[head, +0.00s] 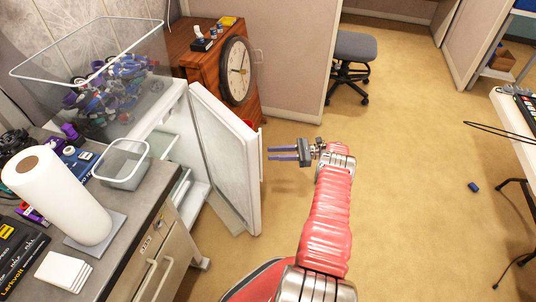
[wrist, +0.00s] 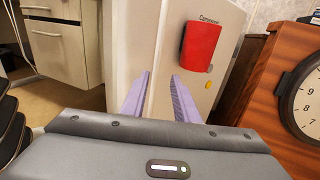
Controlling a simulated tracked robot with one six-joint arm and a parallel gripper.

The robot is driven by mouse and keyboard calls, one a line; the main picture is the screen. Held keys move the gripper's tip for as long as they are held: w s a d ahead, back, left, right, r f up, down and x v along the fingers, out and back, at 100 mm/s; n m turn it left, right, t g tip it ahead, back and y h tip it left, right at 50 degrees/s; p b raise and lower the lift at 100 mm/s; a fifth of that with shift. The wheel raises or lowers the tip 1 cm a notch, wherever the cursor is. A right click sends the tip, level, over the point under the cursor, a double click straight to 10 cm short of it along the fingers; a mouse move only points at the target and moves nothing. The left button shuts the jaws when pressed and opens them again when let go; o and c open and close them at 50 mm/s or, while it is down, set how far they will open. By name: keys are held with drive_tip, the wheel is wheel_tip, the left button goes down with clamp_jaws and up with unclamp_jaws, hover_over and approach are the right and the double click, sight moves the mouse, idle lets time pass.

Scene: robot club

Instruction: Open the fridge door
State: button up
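The fridge door (head: 228,165) stands wide open in the head view, its pale inner face towards the left. The fridge interior (head: 172,150) shows behind it with shelves, partly hidden by the door and counter. My gripper (head: 270,153) is open and empty, just right of the door, with its purple fingers pointing left at it. In the wrist view the fingers (wrist: 160,85) are spread apart before the door (wrist: 170,35), with nothing held between them. Whether the fingertips touch the door is unclear. A red holder (wrist: 203,54) is on the door's outer face.
A wooden cabinet with a clock (head: 237,70) stands behind the door. A counter (head: 125,215) with a paper towel roll (head: 55,192) is on the left. A wire-edged bin (head: 105,75) sits atop the fridge. Open floor (head: 400,190) lies to the right, with an office chair (head: 355,48) further back.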

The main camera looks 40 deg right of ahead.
drive_tip(key=shift+v, duration=0.8)
drive_tip(key=shift+c, duration=0.5)
